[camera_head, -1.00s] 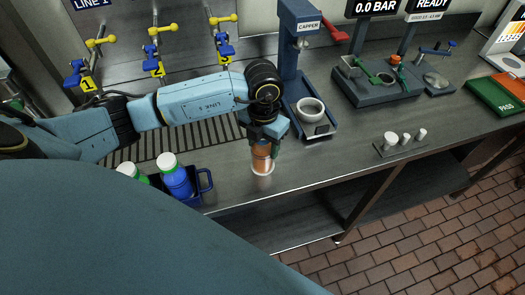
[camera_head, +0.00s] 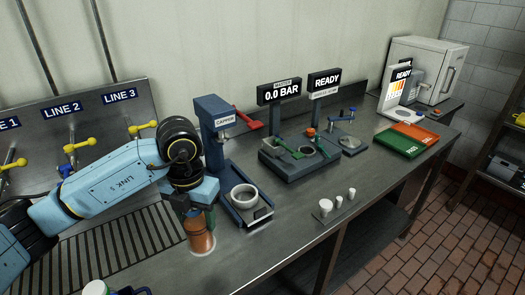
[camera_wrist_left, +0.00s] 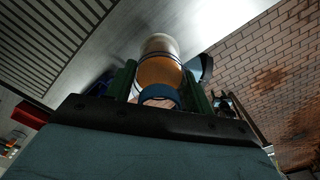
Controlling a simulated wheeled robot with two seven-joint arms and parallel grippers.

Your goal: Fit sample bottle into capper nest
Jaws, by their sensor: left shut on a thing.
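My left gripper (camera_head: 197,208) is shut on the sample bottle (camera_head: 202,237), an orange-brown bottle with a pale bottom. The bottle hangs upright just left of the capper (camera_head: 212,130). In the left wrist view the bottle (camera_wrist_left: 160,68) sits between the two green fingers. The capper nest (camera_head: 244,196) is a pale ring on the capper's blue base, to the right of the bottle and apart from it. I cannot tell for sure whether the bottle's bottom touches the bench. My right gripper is not in view.
Small white caps (camera_head: 326,207) stand on a plate right of the capper. A test station (camera_head: 300,156) with green and red handles is behind. Green (camera_head: 402,143) and orange (camera_head: 416,131) trays lie farther right. A white-capped bottle (camera_head: 95,288) shows at bottom left.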

